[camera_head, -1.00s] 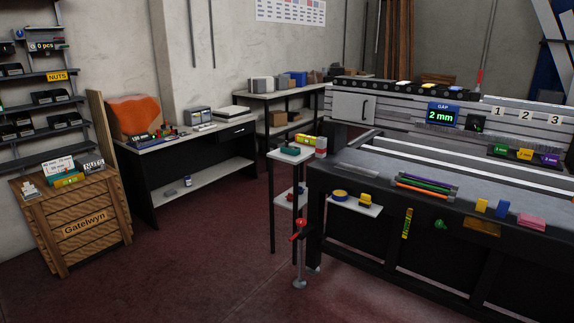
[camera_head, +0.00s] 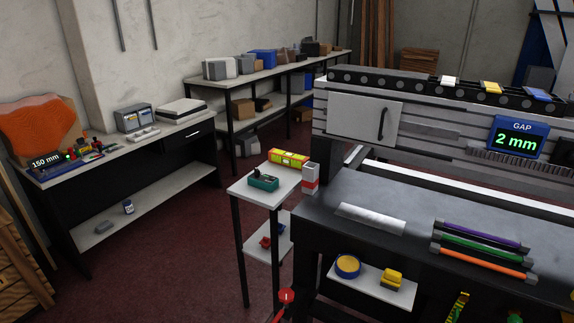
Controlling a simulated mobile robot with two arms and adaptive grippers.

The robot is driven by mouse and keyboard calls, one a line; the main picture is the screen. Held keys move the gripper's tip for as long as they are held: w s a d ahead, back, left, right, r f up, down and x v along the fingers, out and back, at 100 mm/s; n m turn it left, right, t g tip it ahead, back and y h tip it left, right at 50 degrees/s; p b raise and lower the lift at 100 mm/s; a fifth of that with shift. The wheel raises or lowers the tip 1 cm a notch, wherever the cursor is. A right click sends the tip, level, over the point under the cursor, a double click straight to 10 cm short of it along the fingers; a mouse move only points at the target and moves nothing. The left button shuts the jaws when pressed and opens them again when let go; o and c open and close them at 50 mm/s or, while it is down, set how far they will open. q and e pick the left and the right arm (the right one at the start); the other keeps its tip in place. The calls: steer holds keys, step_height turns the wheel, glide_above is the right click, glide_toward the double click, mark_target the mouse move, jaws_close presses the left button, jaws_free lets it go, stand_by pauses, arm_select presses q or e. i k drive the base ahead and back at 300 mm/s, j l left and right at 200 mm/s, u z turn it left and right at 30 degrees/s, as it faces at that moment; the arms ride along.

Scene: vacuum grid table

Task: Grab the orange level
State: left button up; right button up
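A long orange bar (camera_head: 482,266) with grey ends lies on the dark bench top at the right, in front of a green bar (camera_head: 480,248) and a purple bar (camera_head: 480,234). I cannot tell for sure that these bars are levels. A yellow and red block that looks like a small spirit level (camera_head: 289,158) lies on the top of a small white side stand. Neither of my grippers is in view.
The dark bench (camera_head: 370,205) carries a pale flat strip (camera_head: 370,218). A red knob (camera_head: 286,296) stands low in front. The floor at the left is clear.

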mark_target(294, 160)
steer(key=i+j+z, duration=0.1)
steer(key=z, duration=0.4)
steer(key=i+j+z, duration=0.1)
steer(key=z, duration=0.35)
steer(key=i+j+z, duration=0.35)
steer(key=j, duration=0.45)
steer(key=j+z, duration=0.4)
steer(key=j, duration=0.45)
steer(key=i+j+z, duration=0.1)
steer(key=j+z, duration=0.25)
steer(key=j, duration=0.55)
